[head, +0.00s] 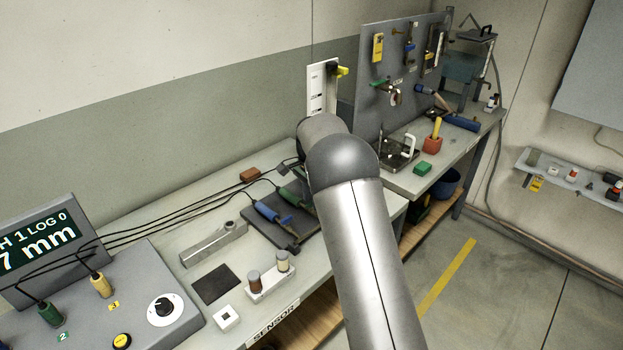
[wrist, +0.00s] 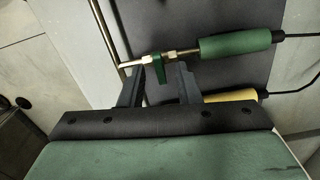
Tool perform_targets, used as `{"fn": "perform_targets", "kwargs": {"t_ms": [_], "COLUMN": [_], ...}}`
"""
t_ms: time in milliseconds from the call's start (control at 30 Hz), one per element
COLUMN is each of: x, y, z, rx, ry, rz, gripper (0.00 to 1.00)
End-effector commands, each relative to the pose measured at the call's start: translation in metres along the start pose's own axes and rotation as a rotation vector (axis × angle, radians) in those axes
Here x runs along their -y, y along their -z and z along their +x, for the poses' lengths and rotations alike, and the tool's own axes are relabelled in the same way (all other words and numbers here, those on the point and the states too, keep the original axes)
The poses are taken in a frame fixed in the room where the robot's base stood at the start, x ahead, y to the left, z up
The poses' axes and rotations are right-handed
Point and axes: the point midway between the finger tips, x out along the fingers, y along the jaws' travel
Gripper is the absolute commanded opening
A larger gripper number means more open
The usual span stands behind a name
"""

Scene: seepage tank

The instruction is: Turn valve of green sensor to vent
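The green sensor (wrist: 235,43) lies across the upper right of the wrist view, with a cable at its right end and brass fittings at its left. Its green valve lever (wrist: 158,68) hangs down from the fitting. My gripper (wrist: 157,78) is open, with one finger on each side of the lever and small gaps visible; contact cannot be told. In the head view, the green sensor (head: 289,196) lies on a dark tray and is partly hidden by my arm, which also hides my gripper.
A yellow sensor (wrist: 232,96) lies just below the green one, close to the right finger. A blue sensor (head: 268,211) is on the same tray (head: 262,230). Black cables run to the console (head: 140,290) at left. A metal pipe (wrist: 118,30) stands near the left finger.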

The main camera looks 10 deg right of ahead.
Motion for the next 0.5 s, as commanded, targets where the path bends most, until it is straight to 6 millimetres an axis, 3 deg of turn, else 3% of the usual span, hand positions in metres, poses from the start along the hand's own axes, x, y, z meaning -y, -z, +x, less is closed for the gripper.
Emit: {"fn": "perform_targets", "kwargs": {"t_ms": [167,500], "x": [0.001,0.000], "y": [0.000,0.000], "z": [-0.030,-0.115], "rx": [-0.003,-0.003], "ry": [0.005,0.005], "rz": [-0.001,0.000], "gripper": [0.30,0.30]}}
